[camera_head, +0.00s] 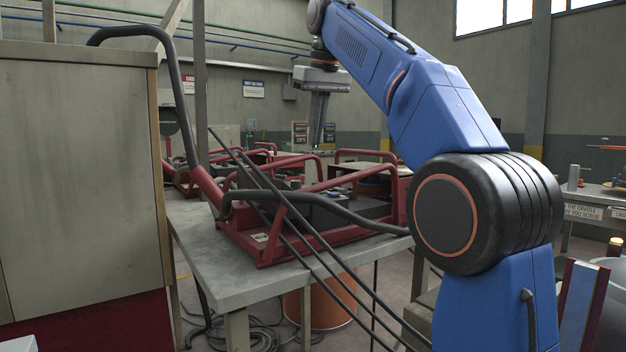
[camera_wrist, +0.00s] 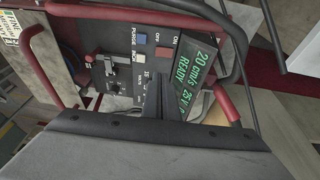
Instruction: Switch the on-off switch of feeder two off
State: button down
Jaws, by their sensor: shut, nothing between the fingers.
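In the wrist view a dark feeder control panel (camera_wrist: 120,62) in a red tube frame shows a small red on-off switch (camera_wrist: 162,53) between the marks ON and OFF. I cannot tell which way the switch is tipped, and I see no feeder number. My gripper (camera_wrist: 160,82) is shut and empty, its fingertips in front of the panel close to the switch, seemingly apart from it. In the head view my gripper (camera_head: 316,138) hangs pointing down, above and behind the near red-framed feeder (camera_head: 265,250) on the grey table.
Beside the switch are a lit green display (camera_wrist: 190,70) reading READY, a blue PURGE button (camera_wrist: 140,40) and a white INCH button (camera_wrist: 138,58). Red frame tubes and a thick black hose (camera_head: 310,205) surround the feeder. Cables cross in front of the table (camera_head: 205,250). A tall cabinet (camera_head: 80,170) stands left.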

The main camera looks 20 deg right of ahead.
jog(key=x, duration=0.7)
jog(key=s+x, duration=0.1)
jog(key=x, duration=0.3)
jog(key=shift+d+f, duration=0.25)
jog(key=shift+d, duration=0.05)
jog(key=shift+w+f, duration=0.15)
jog(key=shift+f, duration=0.35)
jog(key=shift+d+f, duration=0.1)
jog(key=shift+f, duration=0.1)
jog(key=shift+s+a+r, duration=0.15)
jog(key=shift+s+a, duration=0.1)
jog(key=shift+a, duration=0.5)
jog(key=shift+r, duration=0.15)
